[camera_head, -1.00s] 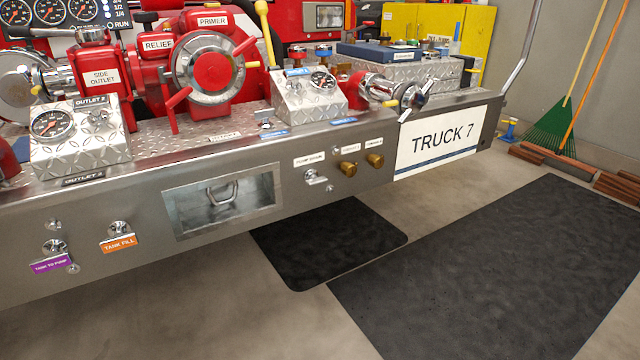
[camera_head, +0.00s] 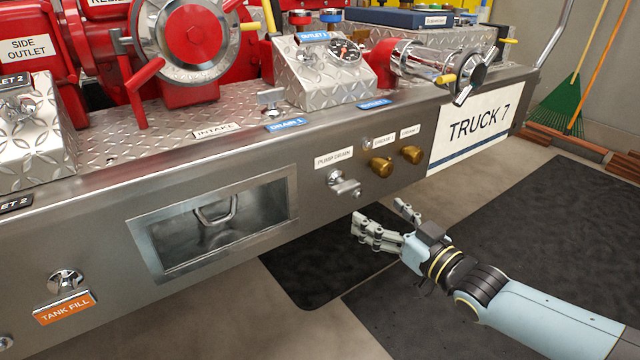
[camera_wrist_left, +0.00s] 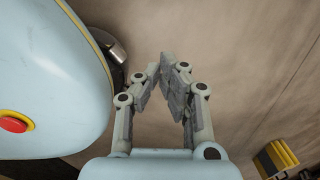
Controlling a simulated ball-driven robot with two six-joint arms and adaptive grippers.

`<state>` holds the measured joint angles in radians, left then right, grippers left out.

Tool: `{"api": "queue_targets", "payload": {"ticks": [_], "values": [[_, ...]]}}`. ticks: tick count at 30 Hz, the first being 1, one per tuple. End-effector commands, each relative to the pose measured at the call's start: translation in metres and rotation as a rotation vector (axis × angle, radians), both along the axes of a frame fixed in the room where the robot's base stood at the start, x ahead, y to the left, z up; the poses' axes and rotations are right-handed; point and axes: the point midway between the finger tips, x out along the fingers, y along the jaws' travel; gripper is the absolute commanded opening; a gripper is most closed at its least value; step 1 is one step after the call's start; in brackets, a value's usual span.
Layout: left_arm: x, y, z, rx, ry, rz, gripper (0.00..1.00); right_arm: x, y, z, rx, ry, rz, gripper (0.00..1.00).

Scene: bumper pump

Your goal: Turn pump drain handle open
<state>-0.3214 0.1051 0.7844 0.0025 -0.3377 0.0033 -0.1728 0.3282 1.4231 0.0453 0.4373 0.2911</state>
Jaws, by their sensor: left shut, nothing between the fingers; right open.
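The pump drain handle (camera_head: 344,184) is a small silver knob on the front panel of the bumper, just below and right of the white "PUMP DRAIN" label (camera_head: 333,158). My right gripper (camera_head: 378,219) is open and empty. In the head view it shows below and right of the handle, with a visible gap between them, over the dark floor mat. My left gripper (camera_wrist_left: 172,62) shows only in the left wrist view. Its fingertips are together with nothing between them, over a plain brownish surface.
Two brass caps (camera_head: 381,167) sit right of the handle, near the "TRUCK 7" sign (camera_head: 476,130). A recessed steel box (camera_head: 147,240) and an orange "TANK FILL" tag (camera_head: 64,307) are on the left. Dark mats (camera_head: 300,282) lie on the floor.

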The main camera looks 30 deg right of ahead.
Motion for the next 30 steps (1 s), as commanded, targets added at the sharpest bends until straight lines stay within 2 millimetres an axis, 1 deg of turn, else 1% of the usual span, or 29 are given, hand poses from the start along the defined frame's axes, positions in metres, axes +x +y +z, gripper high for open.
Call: {"api": "queue_targets", "payload": {"ticks": [1, 5, 8, 11, 15, 19, 21, 25, 30], "values": [[-0.004, 0.001, -0.007, 0.001, 0.006, 0.000, 0.00, 0.003, -0.002, -0.003, -0.010, -0.005, 0.004, 0.85], [-0.005, 0.002, -0.010, 0.002, 0.009, -0.001, 0.00, 0.010, -0.005, -0.003, -0.017, -0.010, 0.006, 0.85], [-0.004, 0.003, -0.012, 0.003, 0.009, -0.002, 0.00, 0.020, -0.004, -0.003, -0.018, -0.012, 0.006, 0.85], [-0.002, 0.004, -0.016, 0.005, 0.010, -0.003, 0.00, 0.038, -0.002, -0.003, -0.017, -0.012, 0.005, 0.85], [0.001, 0.007, -0.022, 0.009, 0.013, -0.005, 0.00, 0.066, 0.000, -0.004, -0.016, -0.011, 0.004, 0.85], [0.009, 0.008, -0.024, 0.011, 0.013, -0.007, 0.00, 0.090, 0.001, -0.004, -0.016, -0.009, 0.004, 0.85], [0.017, 0.006, -0.021, 0.009, 0.008, -0.008, 0.00, 0.100, 0.002, -0.004, -0.016, -0.009, 0.004, 0.85], [0.026, 0.004, -0.018, 0.008, 0.008, -0.010, 0.00, 0.111, 0.003, -0.004, -0.016, -0.008, 0.004, 0.85], [0.030, 0.003, -0.016, 0.007, 0.007, -0.010, 0.00, 0.115, 0.004, -0.002, -0.016, -0.008, 0.004, 0.85]]}}
